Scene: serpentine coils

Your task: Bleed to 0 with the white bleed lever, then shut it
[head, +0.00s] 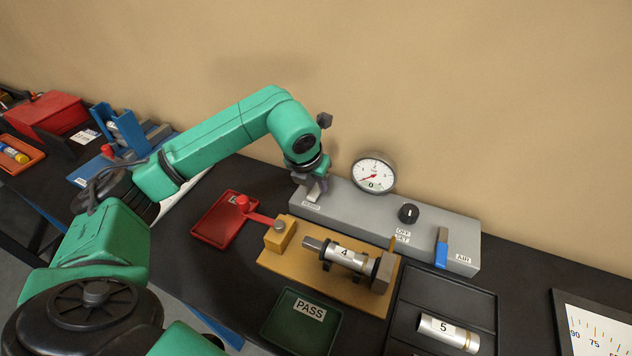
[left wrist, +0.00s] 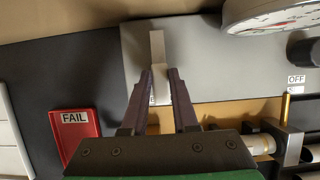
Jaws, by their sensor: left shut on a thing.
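The white bleed lever (left wrist: 157,48) stands on the left end of the grey panel (head: 335,203). My left gripper (head: 316,188) is at that end of the panel, and in the left wrist view its two dark fingers (left wrist: 160,78) are shut on the lever. In the head view the gripper hides most of the lever. The round gauge (head: 374,172) stands at the panel's back edge; its red needle points to the lower left, and its small scale is hard to read. My right gripper is not in view.
The panel also has a black knob (head: 408,213) and a blue lever (head: 441,250) labelled AIR. In front are a tan fixture (head: 366,299) holding cylinder 4, a red tray (head: 211,231), a green PASS tray (head: 283,337) and a black tray with cylinder 5 (head: 448,332).

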